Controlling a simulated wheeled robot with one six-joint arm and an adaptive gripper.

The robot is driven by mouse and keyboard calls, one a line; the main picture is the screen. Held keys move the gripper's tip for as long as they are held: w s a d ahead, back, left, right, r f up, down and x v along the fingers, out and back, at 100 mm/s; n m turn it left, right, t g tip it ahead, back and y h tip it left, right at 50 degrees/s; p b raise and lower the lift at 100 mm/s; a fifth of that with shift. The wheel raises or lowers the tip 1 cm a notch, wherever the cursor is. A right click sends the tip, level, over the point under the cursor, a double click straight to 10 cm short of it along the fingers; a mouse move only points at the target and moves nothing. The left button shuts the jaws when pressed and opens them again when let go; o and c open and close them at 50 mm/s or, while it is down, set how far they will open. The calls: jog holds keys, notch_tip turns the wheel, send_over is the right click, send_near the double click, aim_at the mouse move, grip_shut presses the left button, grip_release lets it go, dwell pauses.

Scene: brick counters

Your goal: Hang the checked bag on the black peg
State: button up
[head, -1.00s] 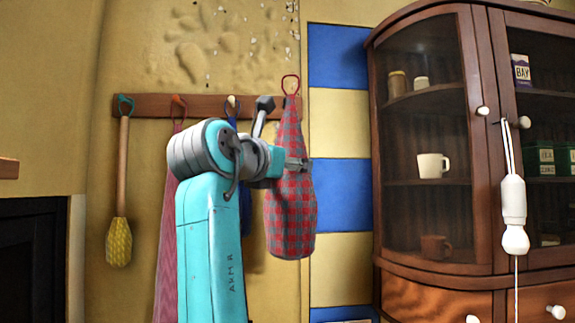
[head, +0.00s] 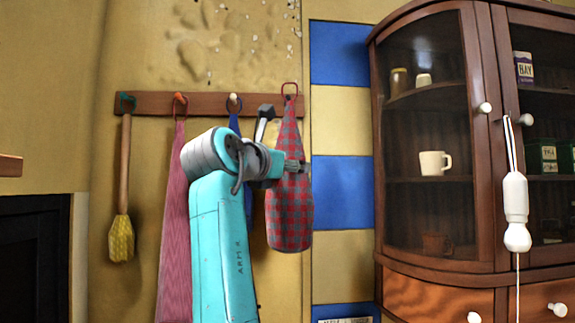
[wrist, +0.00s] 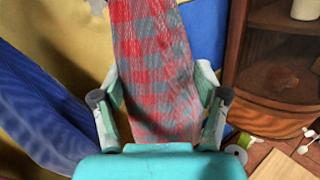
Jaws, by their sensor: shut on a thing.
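The checked bag (head: 290,205) is red and grey, long and narrow, with a red loop (head: 289,88) at its top. It hangs upright in front of the right end of the wooden peg rail (head: 205,104). The loop stands at the height of the rail's right end, where the dark peg is mostly hidden. I cannot tell whether the loop is around the peg. My gripper (head: 296,168) is shut on the bag's upper part. In the wrist view the checked cloth (wrist: 160,75) runs between the two fingers of my gripper (wrist: 160,97).
A yellow-headed brush (head: 121,238), a pink striped cloth (head: 174,215) and a blue cloth (head: 235,122) hang from the other pegs, left of the bag. A wooden glass-fronted cabinet (head: 384,235) stands to the right. A blue and cream striped wall strip lies between.

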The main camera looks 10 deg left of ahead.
jog(key=w+a+f, duration=0.1)
jog(key=w, duration=0.4)
jog(key=shift+w+a+f, duration=0.25)
jog(key=shift+w+a, duration=0.05)
jog(key=shift+w, duration=0.05)
dwell(0.6)
dwell(0.5)
jog(key=o, duration=1.2)
jog(key=v, duration=1.2)
jog(key=shift+f, duration=0.1)
